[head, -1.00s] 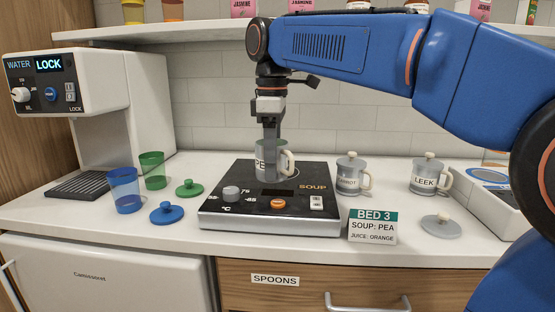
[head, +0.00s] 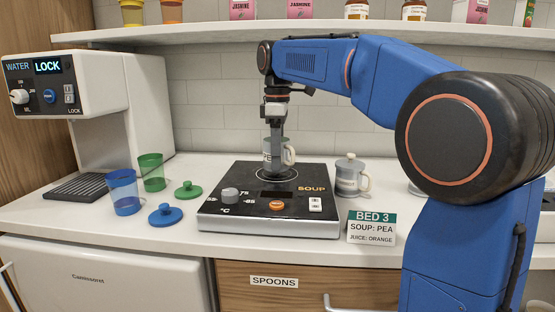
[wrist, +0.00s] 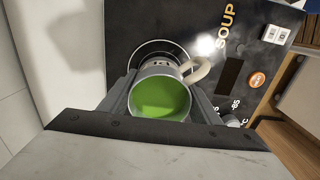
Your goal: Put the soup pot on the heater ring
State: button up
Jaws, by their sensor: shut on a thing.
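The soup pot (head: 269,153) is a grey mug-like pot with a cream handle, upright, its label partly hidden by my fingers. In the wrist view the soup pot (wrist: 160,97) holds green soup. My gripper (head: 275,143) is shut on the pot from above, a finger on each side in the wrist view (wrist: 160,100). The heater ring (head: 276,180) is a thin pale circle on the black hot plate. The pot is over its back part; I cannot tell whether it touches. The ring (wrist: 141,50) shows beyond the pot in the wrist view.
A second lidded pot (head: 350,175) stands right of the hot plate (head: 222,208), behind the bed card (head: 371,228). Blue (head: 124,192) and green (head: 152,172) cups with loose lids stand left, near the water dispenser (head: 150,100). A shelf (head: 300,33) runs above.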

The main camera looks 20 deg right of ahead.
jog(key=shift+f, duration=0.6)
jog(key=o, duration=1.3)
jog(key=shift+f, duration=0.15)
notch_tip(320, 180, up, 12)
jog(key=shift+f, duration=0.1)
jog(key=shift+r, duration=0.25)
